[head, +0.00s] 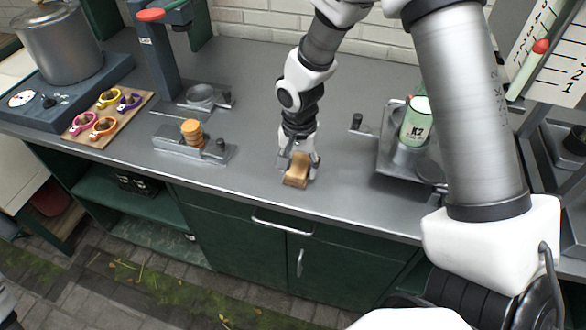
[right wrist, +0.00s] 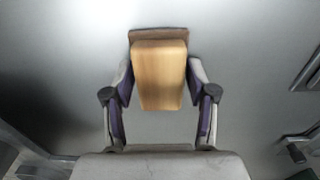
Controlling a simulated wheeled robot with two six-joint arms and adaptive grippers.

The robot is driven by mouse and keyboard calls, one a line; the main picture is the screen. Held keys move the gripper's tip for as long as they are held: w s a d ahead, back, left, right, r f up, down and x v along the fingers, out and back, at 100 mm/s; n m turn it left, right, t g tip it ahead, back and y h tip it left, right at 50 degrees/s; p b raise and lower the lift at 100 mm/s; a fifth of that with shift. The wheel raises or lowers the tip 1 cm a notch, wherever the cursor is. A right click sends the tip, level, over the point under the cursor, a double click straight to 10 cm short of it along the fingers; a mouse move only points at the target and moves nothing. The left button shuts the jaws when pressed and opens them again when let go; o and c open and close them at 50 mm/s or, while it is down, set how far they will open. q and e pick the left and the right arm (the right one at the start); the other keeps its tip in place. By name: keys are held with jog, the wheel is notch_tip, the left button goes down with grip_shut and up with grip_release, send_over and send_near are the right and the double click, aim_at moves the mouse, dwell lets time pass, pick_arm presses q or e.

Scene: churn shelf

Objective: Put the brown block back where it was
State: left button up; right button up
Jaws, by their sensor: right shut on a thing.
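The brown block (head: 297,171) is a small light-wood piece at the front middle of the grey counter in the head view. It also shows in the right wrist view (right wrist: 160,75), with a darker brown strip at its far end. My right gripper (head: 299,163) comes down from above and is shut on the block, with one finger on each side. In the right wrist view my right gripper (right wrist: 162,88) has both fingertips against the block's sides. I cannot tell whether the block touches the counter. My left gripper is not in view.
A metal holder with stacked orange-brown discs (head: 192,133) stands left of the block. A green K2 cup (head: 414,122) stands at right. Bare counter (head: 245,150) lies between.

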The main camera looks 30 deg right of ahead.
aim_at(299, 164)
jog(key=shift+s+d, duration=0.1)
jog(key=o, duration=1.1)
notch_tip(299, 164, up, 12)
jog(key=shift+r, duration=0.2)
